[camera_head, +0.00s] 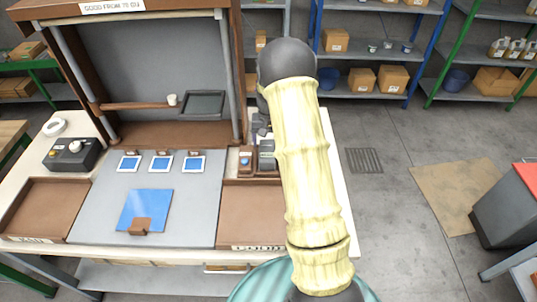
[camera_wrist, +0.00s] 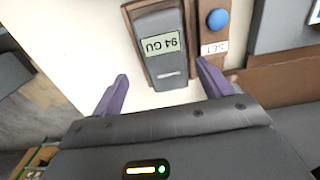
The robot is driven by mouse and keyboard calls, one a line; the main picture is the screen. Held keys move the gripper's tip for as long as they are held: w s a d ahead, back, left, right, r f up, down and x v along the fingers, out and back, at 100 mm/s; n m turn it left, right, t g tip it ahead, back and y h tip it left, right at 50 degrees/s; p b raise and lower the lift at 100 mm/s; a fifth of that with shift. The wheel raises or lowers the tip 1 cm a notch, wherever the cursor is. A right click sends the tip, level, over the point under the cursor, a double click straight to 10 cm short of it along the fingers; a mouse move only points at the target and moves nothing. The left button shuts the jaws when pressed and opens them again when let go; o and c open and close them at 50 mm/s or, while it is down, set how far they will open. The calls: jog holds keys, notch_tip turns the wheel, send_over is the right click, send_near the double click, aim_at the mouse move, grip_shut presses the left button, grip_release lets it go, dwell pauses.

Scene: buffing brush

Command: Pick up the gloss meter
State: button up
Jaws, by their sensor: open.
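The gloss meter (camera_wrist: 160,62) is a dark grey handheld device with a display reading "94 GU". It lies on the light bench top in a brown holder, its display upside down in the wrist view. In the head view the gloss meter (camera_head: 266,160) is partly hidden by my arm. My gripper (camera_wrist: 163,88) is open and empty. Its two purple fingers point towards the meter, one to each side of its near end. I cannot tell the height between fingers and meter.
A brown block with a blue button (camera_wrist: 217,19) labelled SET stands right beside the meter. In the head view, a brown tray (camera_head: 250,205) lies in front and a grey mat (camera_head: 100,210) with a blue panel (camera_head: 145,205) to the left. A brown frame rises behind.

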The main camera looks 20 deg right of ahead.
aim_at(267, 149)
jog(key=shift+a+f+p, duration=0.3)
jog(key=shift+f, duration=0.2)
notch_tip(267, 149, down, 4)
jog(key=shift+w+f+p, duration=0.1)
jog(key=shift+f+p, duration=0.05)
jog(key=shift+p, duration=0.45)
jog(key=c, duration=1)
jog(key=shift+c, duration=0.2)
